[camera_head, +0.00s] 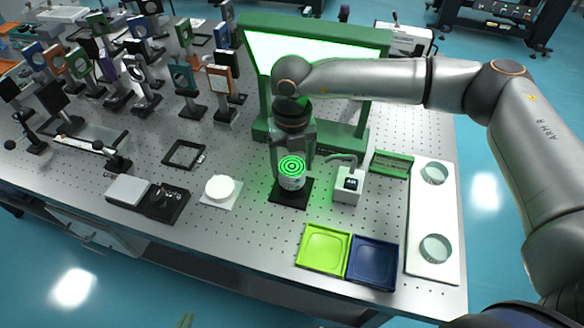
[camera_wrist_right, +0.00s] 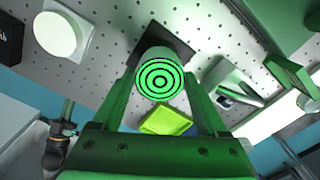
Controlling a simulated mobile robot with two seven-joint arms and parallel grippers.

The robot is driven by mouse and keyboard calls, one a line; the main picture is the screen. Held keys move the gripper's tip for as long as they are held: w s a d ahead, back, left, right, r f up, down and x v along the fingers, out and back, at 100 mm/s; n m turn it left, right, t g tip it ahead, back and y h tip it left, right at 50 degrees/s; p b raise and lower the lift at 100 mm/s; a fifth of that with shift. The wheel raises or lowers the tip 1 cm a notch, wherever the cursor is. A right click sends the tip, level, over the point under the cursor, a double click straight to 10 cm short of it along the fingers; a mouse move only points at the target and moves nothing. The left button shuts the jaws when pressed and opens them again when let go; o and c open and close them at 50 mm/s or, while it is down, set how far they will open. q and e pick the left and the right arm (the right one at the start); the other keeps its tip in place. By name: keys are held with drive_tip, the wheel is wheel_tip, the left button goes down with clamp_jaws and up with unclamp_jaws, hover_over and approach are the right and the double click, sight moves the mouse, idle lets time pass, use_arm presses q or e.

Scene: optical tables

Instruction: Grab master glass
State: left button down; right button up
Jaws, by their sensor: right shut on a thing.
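The master glass (camera_head: 291,167) is a round disc with green and black concentric rings. My right gripper (camera_head: 294,165) reaches down from above and is shut on the master glass. In the right wrist view the ringed disc (camera_wrist_right: 160,80) sits between the tips of the two fingers. I cannot tell whether it is clear of the cylinder. Small green tips (camera_head: 186,320) at the head view's bottom edge may be my left gripper.
A green-framed lit panel (camera_head: 260,95) stands behind. A white device (camera_head: 348,187) is close on the right. A lime tray (camera_head: 324,248) and a navy tray (camera_head: 372,262) lie in front. A white disc (camera_head: 220,188) is left. Several optic mounts crowd the back left.

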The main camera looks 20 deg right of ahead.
drive_tip(key=shift+r, duration=0.15)
clamp_jaws()
